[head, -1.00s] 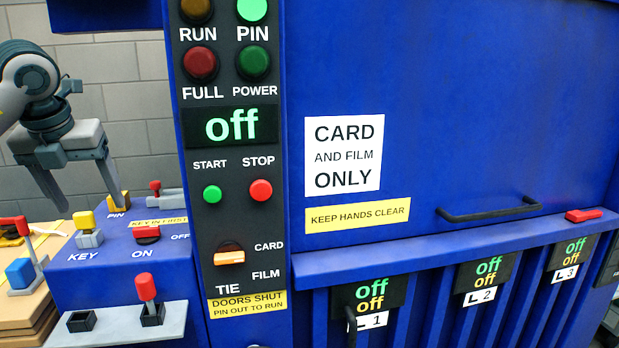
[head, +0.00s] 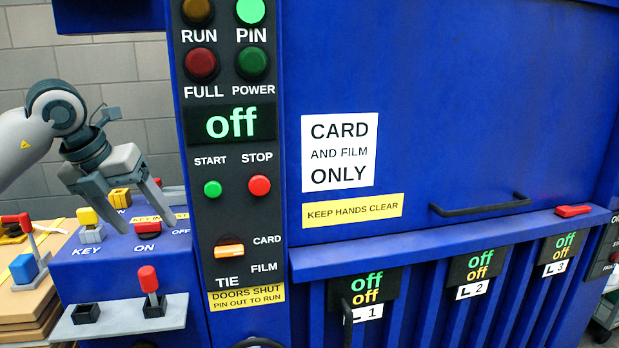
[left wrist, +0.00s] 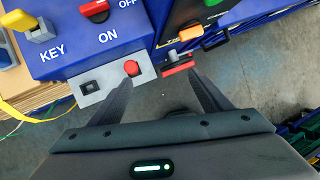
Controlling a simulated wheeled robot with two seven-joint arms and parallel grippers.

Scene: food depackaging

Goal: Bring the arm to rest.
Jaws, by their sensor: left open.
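My left gripper (head: 140,218) is open and empty in the head view, above the blue control ledge at the left of the machine. In the left wrist view its two fingers (left wrist: 160,90) are spread apart with nothing between them. The yellow key (head: 90,224) stands in its block beside the KEY label, and it also shows in the left wrist view (left wrist: 20,22). The red ON/OFF switch (head: 147,232) sits on the ledge below the gripper. My right gripper is not in view.
The blue machine (head: 420,100) fills the middle and right, with its panel reading "off". A red-topped lever (head: 149,282) stands on a grey shelf (head: 180,313) at the front. A grey block wall is behind.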

